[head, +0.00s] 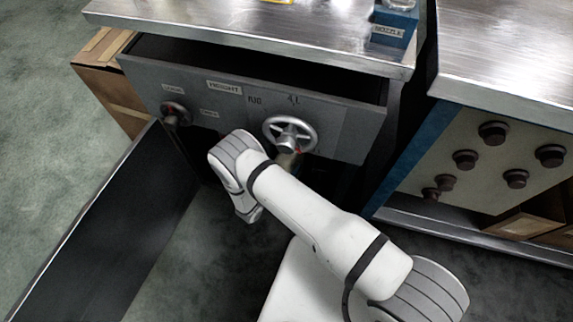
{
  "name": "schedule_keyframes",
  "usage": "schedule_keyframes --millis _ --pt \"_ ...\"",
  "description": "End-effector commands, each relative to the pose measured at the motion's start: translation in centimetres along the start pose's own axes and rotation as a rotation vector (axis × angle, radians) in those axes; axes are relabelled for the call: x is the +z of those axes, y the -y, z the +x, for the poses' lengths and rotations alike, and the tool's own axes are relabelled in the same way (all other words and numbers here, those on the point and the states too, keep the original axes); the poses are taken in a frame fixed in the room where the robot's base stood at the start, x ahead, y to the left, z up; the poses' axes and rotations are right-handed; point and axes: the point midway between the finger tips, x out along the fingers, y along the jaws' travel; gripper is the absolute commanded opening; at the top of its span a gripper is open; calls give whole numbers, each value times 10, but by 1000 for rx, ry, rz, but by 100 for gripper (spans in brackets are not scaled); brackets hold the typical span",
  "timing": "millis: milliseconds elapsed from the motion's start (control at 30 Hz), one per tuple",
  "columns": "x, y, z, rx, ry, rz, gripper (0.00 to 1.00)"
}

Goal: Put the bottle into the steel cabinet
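The steel cabinet (235,108) is in the middle of the head view, under a metal worktop. Its upper dark front panel is pulled out like a drawer, and the space behind it looks empty where visible. A dark door (125,225) stands swung open at the lower left. The lower interior is in shadow and partly covered by my arm. My white arm reaches up to the cabinet front, its wrist at the lower opening. My gripper is hidden behind the wrist. I cannot make out the bottle. A small brownish patch shows just below the handwheel; I cannot tell what it is.
The panel carries a silver handwheel (290,134) and a small dark knob (175,115). A blue block labelled NOZZLE (392,28) sits on the worktop (240,22). A second bench with dark knobs (493,132) stands right. Cardboard boxes (108,85) stand left. Open floor lies far left.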

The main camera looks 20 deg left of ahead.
Motion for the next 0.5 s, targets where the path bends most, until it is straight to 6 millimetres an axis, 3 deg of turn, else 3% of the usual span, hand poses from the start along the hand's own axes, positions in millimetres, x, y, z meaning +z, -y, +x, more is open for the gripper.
schedule_keyframes --millis 300,500 --pt "-1 0 0 1 0 0 78" --pt "0 0 -1 1 0 0 78"
